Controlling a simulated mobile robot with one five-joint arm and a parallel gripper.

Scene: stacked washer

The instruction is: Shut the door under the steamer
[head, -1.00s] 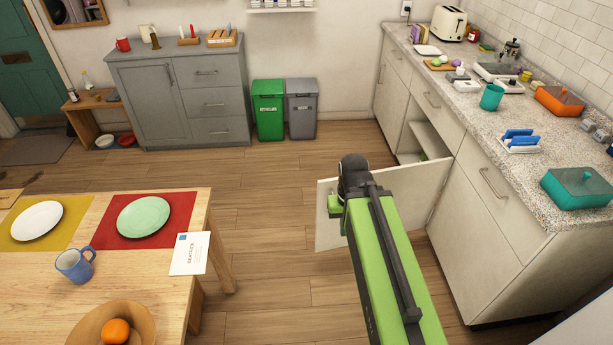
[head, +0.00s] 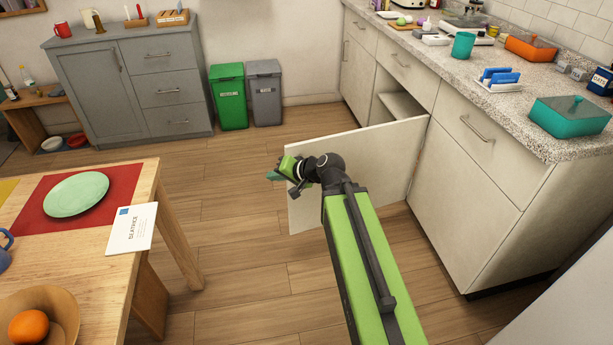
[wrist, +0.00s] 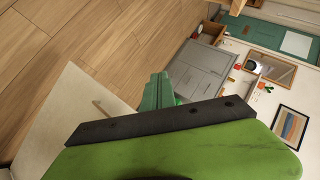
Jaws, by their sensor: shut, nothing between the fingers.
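The pale cabinet door (head: 375,155) stands wide open, swung out from the counter front, hinged at its right edge. My gripper (head: 275,175) is shut and empty at the door's free left edge, its tips just past that edge. My arm crosses in front of the door's near face and hides part of it. In the wrist view the door (wrist: 75,115) lies to the left with its bar handle (wrist: 103,108), and my shut green fingers (wrist: 158,92) point beyond it. I cannot tell whether they touch the door. I cannot tell which counter appliance is the steamer.
The open cabinet shows a shelf (head: 402,104). The counter (head: 535,130) holds a teal box (head: 570,125), a turquoise cup (head: 463,45) and other items. A wooden table (head: 110,260) stands at the left. Clear floor (head: 240,210) lies between table and door. Green (head: 228,95) and grey bins stand behind.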

